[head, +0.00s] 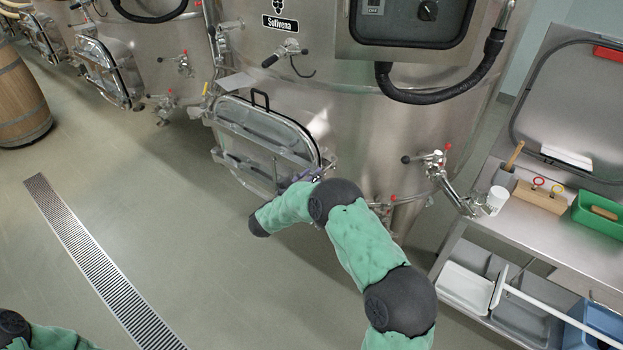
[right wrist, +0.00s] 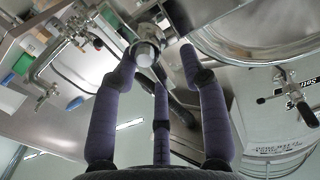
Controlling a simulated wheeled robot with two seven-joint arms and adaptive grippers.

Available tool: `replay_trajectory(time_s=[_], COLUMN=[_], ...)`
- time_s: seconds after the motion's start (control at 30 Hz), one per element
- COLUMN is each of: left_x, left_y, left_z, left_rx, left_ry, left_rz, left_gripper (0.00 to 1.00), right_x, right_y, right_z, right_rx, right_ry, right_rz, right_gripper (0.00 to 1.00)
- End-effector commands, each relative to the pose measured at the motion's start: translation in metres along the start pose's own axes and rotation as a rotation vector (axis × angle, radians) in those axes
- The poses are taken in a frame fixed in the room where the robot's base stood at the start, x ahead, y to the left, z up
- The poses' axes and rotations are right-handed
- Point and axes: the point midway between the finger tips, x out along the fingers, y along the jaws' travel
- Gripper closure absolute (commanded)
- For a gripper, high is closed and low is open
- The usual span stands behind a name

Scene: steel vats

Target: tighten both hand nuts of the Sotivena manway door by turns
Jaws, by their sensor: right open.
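The Sotivena manway door (head: 262,132) is a steel-framed oval door low on the large steel vat. It looks closed, with a black handle (head: 260,98) on top. My right gripper (head: 305,176) is at its lower right edge, mostly hidden behind my green arm. In the right wrist view, the open right gripper (right wrist: 160,58) has its purple fingers spread about a round silver hand nut (right wrist: 147,52). I cannot tell whether they touch it. The door (right wrist: 250,35) shows at upper right. The second hand nut is not clear to me. My left gripper is out of view; only green arm shows at bottom left.
A valve with red-tipped handles (head: 437,160) sticks out right of the door. A steel bench (head: 560,235) with a green tray (head: 600,212) and a white cup (head: 497,199) stands at right. A barrel (head: 20,100) stands at left. The floor around the drain grate (head: 95,260) is clear.

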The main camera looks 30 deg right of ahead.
Motion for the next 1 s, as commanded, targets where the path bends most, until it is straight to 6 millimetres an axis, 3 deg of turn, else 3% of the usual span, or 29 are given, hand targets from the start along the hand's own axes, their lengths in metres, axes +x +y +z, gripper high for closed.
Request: replay_trajectory(time_s=[0.23,0.27,0.4,0.77,1.0], left_x=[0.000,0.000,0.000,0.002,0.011], left_y=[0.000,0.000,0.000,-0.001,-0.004], left_z=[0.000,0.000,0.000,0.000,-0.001], left_rx=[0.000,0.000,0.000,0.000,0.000], left_ry=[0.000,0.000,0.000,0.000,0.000], left_rz=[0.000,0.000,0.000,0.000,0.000], left_gripper=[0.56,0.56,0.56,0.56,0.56], right_x=[0.001,0.001,0.001,0.001,0.001], right_y=[0.000,0.000,0.000,0.001,0.004], right_z=[0.000,0.000,0.000,0.001,0.003], right_rx=[0.000,0.000,0.000,0.023,0.140], right_ry=[0.000,0.000,0.000,0.000,0.000], right_rz=[0.000,0.000,0.000,0.000,0.000], right_gripper=[0.56,0.62,1.00,1.00,1.00])
